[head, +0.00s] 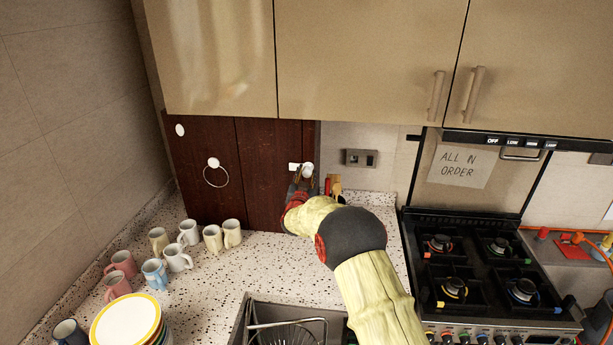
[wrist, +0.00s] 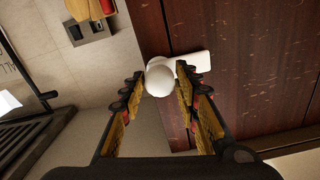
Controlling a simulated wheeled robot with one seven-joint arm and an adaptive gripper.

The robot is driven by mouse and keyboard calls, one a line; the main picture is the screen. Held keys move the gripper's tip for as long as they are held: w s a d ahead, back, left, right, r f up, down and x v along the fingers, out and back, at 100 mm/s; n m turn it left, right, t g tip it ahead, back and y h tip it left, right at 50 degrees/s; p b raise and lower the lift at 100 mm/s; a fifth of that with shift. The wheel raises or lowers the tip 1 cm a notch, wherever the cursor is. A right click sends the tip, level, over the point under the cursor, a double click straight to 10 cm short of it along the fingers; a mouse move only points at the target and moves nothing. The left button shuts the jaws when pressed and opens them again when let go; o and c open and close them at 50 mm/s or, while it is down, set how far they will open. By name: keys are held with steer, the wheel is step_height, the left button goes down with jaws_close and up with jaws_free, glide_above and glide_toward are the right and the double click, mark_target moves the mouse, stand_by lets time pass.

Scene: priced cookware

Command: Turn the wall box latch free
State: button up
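The wall box (head: 215,150) is a dark reddish-brown wooden box under the upper cabinets. Its latch (head: 294,166) is a small white bar with a round white knob (head: 307,169) near the box's right edge. In the wrist view the latch bar (wrist: 197,61) lies on the dark wood, with the knob (wrist: 159,81) in front of it. My gripper (head: 304,178) is at the latch. In the wrist view its two fingers (wrist: 160,84) stand apart, one on each side of the knob, with narrow gaps; contact is not clear.
A white knob with a ring (head: 214,164) is on the box front. Several mugs (head: 178,257) and stacked plates (head: 127,322) stand on the speckled counter at left. A wall socket (head: 361,158) is right of the box. The sink (head: 240,325) and stove (head: 480,270) lie in front and at right.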

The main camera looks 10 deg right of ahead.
jaws_close()
stand_by(0.4)
steer(key=shift+m+b, duration=0.3)
steer(key=shift+b, duration=0.3)
steer(key=m+b, duration=0.2)
steer(key=b, duration=0.2)
steer(key=shift+f+m+b, duration=0.2)
steer(key=shift+m+b, duration=0.2)
steer(key=m+b, duration=0.3)
steer(key=b, duration=0.2)
steer(key=shift+m, duration=0.3)
steer(key=m+b, duration=0.6)
steer(key=b, duration=0.1)
steer(key=m+b, duration=0.4)
steer(key=m, duration=0.1)
steer(key=shift+r, duration=0.1)
steer(key=shift+b, duration=0.35)
